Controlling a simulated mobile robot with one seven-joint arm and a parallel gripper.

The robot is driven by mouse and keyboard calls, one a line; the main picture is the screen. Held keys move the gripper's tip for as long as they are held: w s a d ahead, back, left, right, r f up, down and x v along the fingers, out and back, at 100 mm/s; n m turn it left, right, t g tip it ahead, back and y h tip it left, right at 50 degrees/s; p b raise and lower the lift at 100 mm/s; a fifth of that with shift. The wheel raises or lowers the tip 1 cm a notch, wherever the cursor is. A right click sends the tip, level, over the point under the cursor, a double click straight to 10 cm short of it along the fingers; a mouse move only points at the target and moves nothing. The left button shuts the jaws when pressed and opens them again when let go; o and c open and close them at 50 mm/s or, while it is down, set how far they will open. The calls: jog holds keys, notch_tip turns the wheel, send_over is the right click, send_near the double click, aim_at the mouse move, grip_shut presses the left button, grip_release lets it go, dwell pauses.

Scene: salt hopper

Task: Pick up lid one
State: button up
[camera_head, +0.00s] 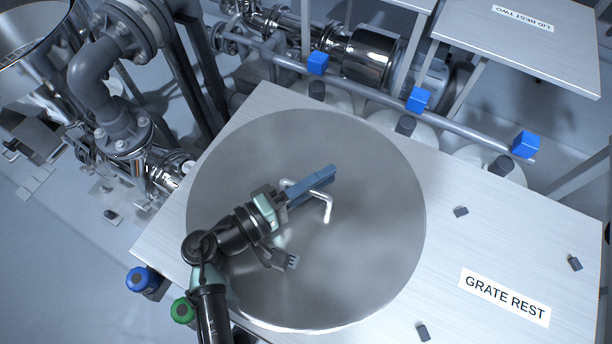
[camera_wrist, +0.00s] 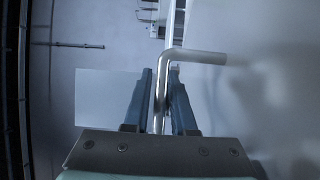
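Lid one, a large round grey metal disc (camera_head: 370,250), shows flat in the head view, over the table with the GRATE REST label. I cannot tell whether it touches the table. Its bent rod handle (camera_head: 328,210) stands near the middle. My gripper (camera_head: 325,176) reaches across the handle from the lower left. In the wrist view its two blue fingers (camera_wrist: 160,75) stand close on either side of the handle bar (camera_wrist: 162,90) and look shut on it. The handle bends right beyond the fingertips. The handle's far end is partly hidden by the fingers in the head view.
The pale GRATE REST table (camera_head: 570,260) has bare room and several small dark blocks on its right. A LID REST TWO stand (camera_head: 530,45) is at the upper right. Blue blocks sit on a pipe (camera_head: 375,88) behind the table. Steel pipework (camera_head: 95,80) is at the left.

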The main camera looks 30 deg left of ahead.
grip_shut()
dwell(1.0)
jog(key=shift+r, duration=0.25)
